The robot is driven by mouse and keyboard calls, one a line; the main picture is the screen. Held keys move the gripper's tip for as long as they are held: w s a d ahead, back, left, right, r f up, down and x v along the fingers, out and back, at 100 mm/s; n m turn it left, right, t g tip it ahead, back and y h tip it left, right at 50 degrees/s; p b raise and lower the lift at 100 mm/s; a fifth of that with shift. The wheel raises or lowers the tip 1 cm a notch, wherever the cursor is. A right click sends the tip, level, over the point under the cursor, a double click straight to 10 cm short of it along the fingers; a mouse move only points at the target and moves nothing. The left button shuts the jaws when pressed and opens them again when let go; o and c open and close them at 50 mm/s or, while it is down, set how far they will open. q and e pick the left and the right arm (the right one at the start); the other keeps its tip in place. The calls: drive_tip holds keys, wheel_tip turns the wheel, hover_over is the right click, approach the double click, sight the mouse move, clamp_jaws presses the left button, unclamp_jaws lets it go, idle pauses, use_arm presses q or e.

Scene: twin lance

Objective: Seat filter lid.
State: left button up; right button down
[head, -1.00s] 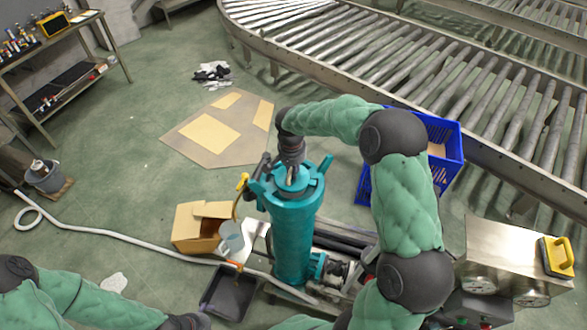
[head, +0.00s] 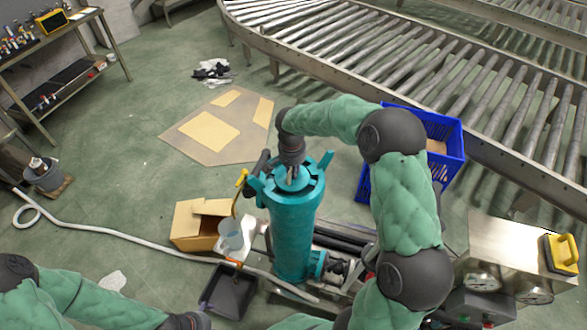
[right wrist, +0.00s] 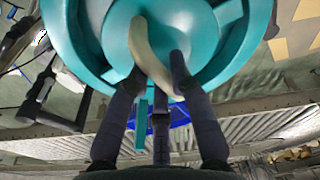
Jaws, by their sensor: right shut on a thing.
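The teal filter housing (head: 294,240) stands upright in the middle of the head view. Its open top has a ring with lugs. The teal lid (right wrist: 115,25) fills much of the right wrist view, with a pale curved handle (right wrist: 150,58) on top. My right gripper (right wrist: 160,72) reaches down over the housing from above, its dark fingers shut around the handle. It also shows in the head view (head: 291,168). The lid lies within the ring at the top; whether it is fully down I cannot tell. My left arm shows at the bottom left, its gripper out of frame.
A yellow-handled lever (head: 241,180) is beside the housing's left side. A cardboard box (head: 195,225), a clear jug (head: 230,235) and a black tray (head: 228,295) are to the left. A blue crate (head: 450,140) stands behind my right arm. A roller conveyor (head: 400,75) runs behind.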

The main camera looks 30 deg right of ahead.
drive_tip(key=shift+f+b, duration=0.8)
drive_tip(key=shift+f, duration=0.3)
drive_tip(key=c, duration=1)
unclamp_jaws()
drive_tip(key=shift+c, duration=0.2)
drive_tip(key=shift+r, duration=0.1)
drive_tip(key=r, duration=0.8)
drive_tip(key=s+a+r, duration=0.1)
drive_tip(key=r, duration=0.2)
drive_tip(key=shift+r, duration=0.4)
